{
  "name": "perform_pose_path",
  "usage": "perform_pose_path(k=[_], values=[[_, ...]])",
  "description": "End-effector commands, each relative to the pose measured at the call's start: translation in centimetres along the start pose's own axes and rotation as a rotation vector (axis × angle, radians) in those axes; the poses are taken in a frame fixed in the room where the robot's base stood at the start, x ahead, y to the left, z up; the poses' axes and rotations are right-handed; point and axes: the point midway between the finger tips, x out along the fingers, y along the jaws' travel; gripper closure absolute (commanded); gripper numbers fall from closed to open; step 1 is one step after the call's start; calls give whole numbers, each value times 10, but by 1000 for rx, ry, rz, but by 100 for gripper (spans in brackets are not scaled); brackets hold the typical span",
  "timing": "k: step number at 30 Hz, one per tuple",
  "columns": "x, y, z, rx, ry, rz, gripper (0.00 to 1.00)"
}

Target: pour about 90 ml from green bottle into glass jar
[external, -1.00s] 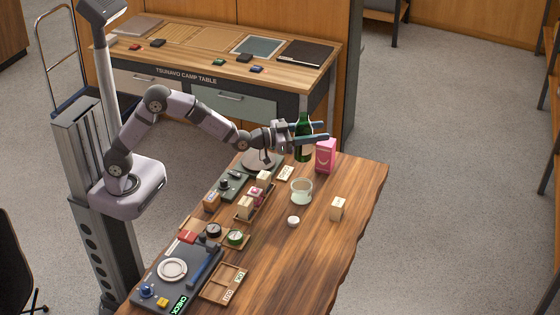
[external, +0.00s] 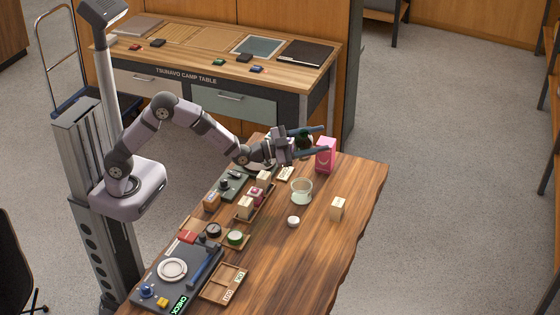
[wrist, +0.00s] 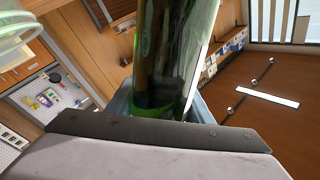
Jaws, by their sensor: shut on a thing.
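My gripper (external: 308,142) is shut on the green bottle (external: 304,138), above the far end of the wooden table. The bottle looks foreshortened and strongly tilted, partly hidden by the fingers. In the wrist view the green bottle (wrist: 180,45) fills the upper middle between the jaws. The glass jar (external: 301,192) stands upright on the table, below and in front of the gripper, apart from it. A clear glass rim, probably the jar (wrist: 18,30), shows at the upper left of the wrist view. I see no stream, and the jar's fill level cannot be told.
A pink carton (external: 326,156) stands close beside the fingers. A small white round piece (external: 293,222) and a pale box (external: 337,208) are near the jar. Trays (external: 222,284) and small goods line the table's left side. The right front of the table is clear.

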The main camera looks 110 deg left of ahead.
Motion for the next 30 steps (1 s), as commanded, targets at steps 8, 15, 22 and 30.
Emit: perform_pose_path(k=[8,15,22,30], values=[[4,-11,-29,147,39,-1,82],[1,-3,-8,339,91,-2,82],[0,-1,1,484,131,-4,82],[-1,4,12,645,175,-4,82]])
